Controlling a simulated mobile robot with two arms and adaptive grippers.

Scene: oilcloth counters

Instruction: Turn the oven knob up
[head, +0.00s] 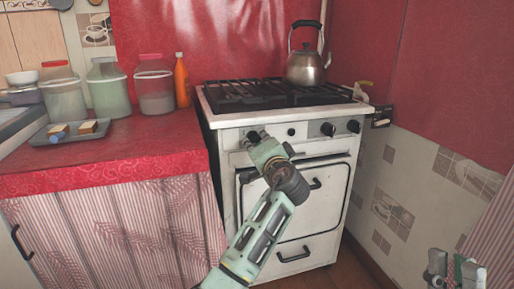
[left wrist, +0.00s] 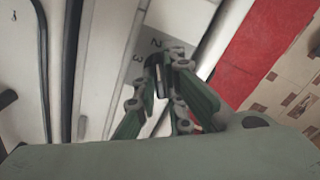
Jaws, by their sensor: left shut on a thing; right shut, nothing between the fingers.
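The white oven (head: 318,222) stands at centre right, its control strip along the top front. My left gripper (head: 256,136) is at the left part of that strip, with my arm reaching up from below. In the left wrist view, my left gripper (left wrist: 168,65) is shut on a dark oven knob (left wrist: 162,78), beside printed numbers 2 and 3 on the grey panel. The fingers hide most of the knob, so its pointer cannot be read. My right gripper (head: 455,268) is shut and empty at the lower right, away from the oven.
Other black knobs, one at the right end (head: 354,126), sit along the strip. A kettle (head: 307,67) stands on the black hob grate (head: 250,95). The red counter (head: 150,145) at left carries jars, an orange bottle (head: 182,82) and a tray (head: 45,137). The oven door handle (head: 314,184) sticks out below.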

